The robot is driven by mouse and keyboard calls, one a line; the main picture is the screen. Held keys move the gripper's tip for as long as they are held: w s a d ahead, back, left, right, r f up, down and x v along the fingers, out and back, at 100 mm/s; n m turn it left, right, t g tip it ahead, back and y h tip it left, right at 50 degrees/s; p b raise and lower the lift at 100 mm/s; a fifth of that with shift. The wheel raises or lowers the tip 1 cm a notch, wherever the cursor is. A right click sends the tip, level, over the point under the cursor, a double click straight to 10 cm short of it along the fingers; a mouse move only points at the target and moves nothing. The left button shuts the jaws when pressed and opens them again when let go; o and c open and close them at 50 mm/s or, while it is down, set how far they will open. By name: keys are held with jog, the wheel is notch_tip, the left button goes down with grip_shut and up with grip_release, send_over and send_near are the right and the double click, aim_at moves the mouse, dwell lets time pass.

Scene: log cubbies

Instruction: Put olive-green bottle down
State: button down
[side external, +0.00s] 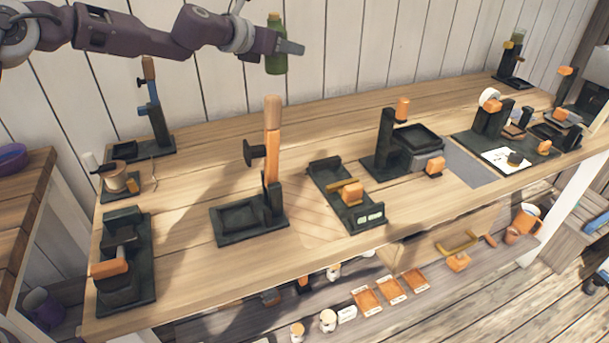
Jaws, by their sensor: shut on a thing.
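The olive-green bottle (276,52) has a brown stopper on top and is upright in the air, high above the back of the wooden workbench. My gripper (285,46) is shut on the bottle around its middle, with a grey finger showing on the right side. The bottle's base is clear of the bench top (215,160) and touches nothing. The far side of the grip is hidden.
Below stands a dark stand with a tall orange handle (272,140). Dark trays and stands (345,195) (400,140) line the bench to the right, and more (125,255) stand at left. Bare wood lies along the back left-centre (215,135).

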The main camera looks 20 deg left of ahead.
jog(key=s+d+f+n+y, duration=0.15)
jog(key=d+f, duration=0.25)
jog(key=d, duration=0.5)
jog(key=s+d+f, duration=0.3)
jog(key=d, duration=0.5)
jog(key=s+a+f+n+g+y, duration=0.1)
jog(key=s+a+f+n+y, duration=0.55)
jog(key=s+f+y, duration=0.35)
jog(key=shift+n+h, duration=0.5)
jog(key=shift+h, duration=0.05)
jog(key=f, duration=0.3)
jog(key=w+f, duration=0.1)
jog(key=f, duration=0.6)
jog(key=shift+w+d+f, duration=0.15)
jog(key=shift+w+f, duration=0.25)
jog(key=shift+f, duration=0.1)
jog(key=c, duration=1)
grip_release()
